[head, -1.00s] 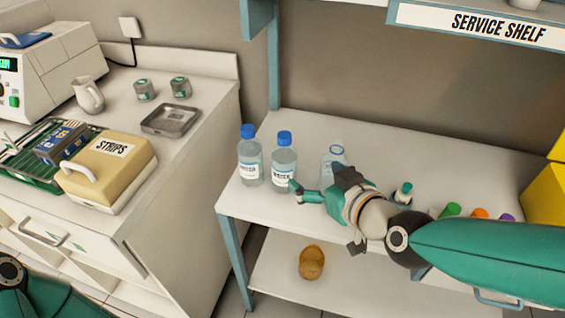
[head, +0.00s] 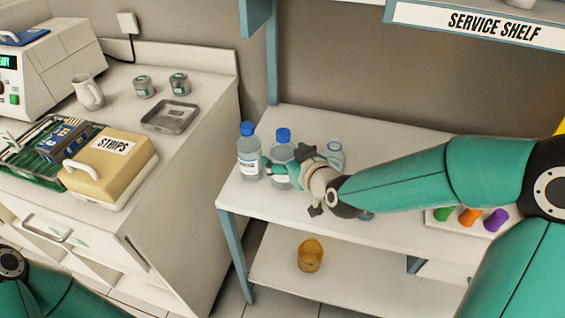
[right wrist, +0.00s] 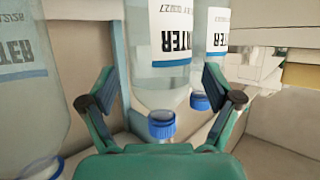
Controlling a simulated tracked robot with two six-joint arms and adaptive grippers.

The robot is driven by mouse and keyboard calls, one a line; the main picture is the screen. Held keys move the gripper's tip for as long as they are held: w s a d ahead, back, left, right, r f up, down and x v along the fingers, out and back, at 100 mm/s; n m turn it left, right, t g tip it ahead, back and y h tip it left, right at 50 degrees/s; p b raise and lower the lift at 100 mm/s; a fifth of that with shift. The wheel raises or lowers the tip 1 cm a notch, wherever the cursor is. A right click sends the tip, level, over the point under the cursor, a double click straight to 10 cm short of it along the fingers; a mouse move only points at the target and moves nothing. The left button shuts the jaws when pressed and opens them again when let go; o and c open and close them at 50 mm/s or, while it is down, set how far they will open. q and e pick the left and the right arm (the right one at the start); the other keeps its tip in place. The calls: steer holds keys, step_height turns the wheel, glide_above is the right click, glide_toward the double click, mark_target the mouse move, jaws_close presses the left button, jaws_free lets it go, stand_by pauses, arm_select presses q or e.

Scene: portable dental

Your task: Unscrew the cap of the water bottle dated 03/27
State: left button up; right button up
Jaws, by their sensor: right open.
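Two clear water bottles with blue caps stand upright on the white bench, a left one (head: 250,158) and a right one (head: 283,136). My right gripper (head: 267,172) is open and empty in front of the right bottle, its tips close beside the left bottle. The right wrist picture is upside down. There, a bottle (right wrist: 160,82) with a label reading 03/27 lies between the open fingertips, its blue cap (right wrist: 161,125) low in the picture. A nearer bottle (right wrist: 32,110) at the left has a date ending in 28. Contact cannot be told. My left gripper is out of view.
Another labelled, blue-capped bottle shape (right wrist: 217,35) shows at the right in the wrist view. A clear vessel (head: 336,148) stands behind my right arm. Coloured caps (head: 470,216) are in a rack at the right. An amber jar (head: 311,255) sits on the lower shelf.

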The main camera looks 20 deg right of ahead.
mark_target(283, 131)
steer(key=shift+w+a+f, duration=0.1)
steer(key=shift+w+f, duration=0.2)
steer(key=shift+w, duration=0.35)
steer(key=shift+r, duration=0.1)
steer(key=c, duration=1.5)
steer(key=shift+r, duration=0.1)
steer(key=shift+r, duration=0.5)
step_height(283, 131, up, 10)
steer(key=p, duration=0.3)
steer(key=shift+f, duration=0.2)
step_height(283, 131, up, 9)
steer(key=p, duration=0.6)
steer(key=shift+r, duration=0.1)
